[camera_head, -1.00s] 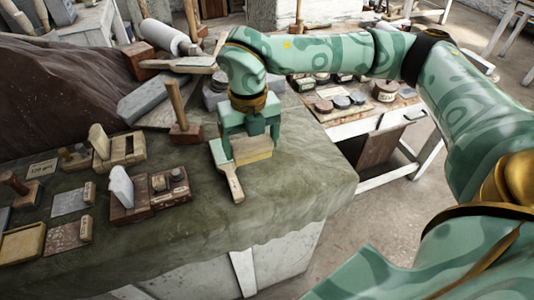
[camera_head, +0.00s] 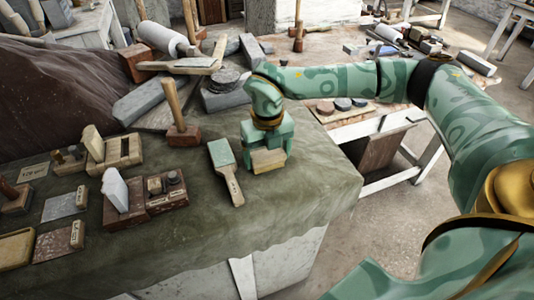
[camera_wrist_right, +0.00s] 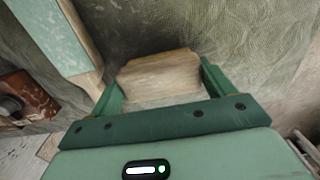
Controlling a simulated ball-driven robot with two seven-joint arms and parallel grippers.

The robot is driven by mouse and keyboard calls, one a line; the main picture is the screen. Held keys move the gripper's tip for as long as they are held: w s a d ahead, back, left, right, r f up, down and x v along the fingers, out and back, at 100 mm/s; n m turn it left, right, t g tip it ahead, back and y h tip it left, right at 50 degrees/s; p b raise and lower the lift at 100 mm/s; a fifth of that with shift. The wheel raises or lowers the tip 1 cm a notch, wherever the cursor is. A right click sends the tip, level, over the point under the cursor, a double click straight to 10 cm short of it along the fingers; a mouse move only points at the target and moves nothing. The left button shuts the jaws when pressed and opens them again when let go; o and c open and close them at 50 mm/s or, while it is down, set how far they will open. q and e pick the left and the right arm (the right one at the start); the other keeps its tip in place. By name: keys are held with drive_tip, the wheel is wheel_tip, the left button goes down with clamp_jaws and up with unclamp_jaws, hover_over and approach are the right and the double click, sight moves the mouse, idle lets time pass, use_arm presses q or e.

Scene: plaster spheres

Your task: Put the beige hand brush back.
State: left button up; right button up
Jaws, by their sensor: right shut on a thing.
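My right gripper (camera_head: 268,160) is shut on a beige block-like piece, which I take to be the beige hand brush (camera_head: 268,161). In the right wrist view the beige hand brush (camera_wrist_right: 158,80) sits between the two green fingers. It is low over the green cloth, and I cannot tell whether it touches. A paddle-shaped tool (camera_head: 222,156) with a pale green face and wooden handle lies just left of the gripper; its green face (camera_wrist_right: 50,35) also shows in the wrist view. My left gripper is out of view.
The cloth-covered table (camera_head: 290,190) is clear at the right and front. A wood-handled mallet (camera_head: 183,134) stands left of the paddle. A dark red box (camera_head: 145,195) and several small wooden tools lie further left. Stacked dark discs (camera_head: 225,83) sit behind the gripper.

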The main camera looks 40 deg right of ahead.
sight(267, 153)
drive_tip(key=shift+f, duration=0.15)
drive_tip(key=o, duration=0.8)
wheel_tip(267, 153, up, 12)
drive_tip(key=p, duration=0.3)
drive_tip(key=shift+r, duration=0.2)
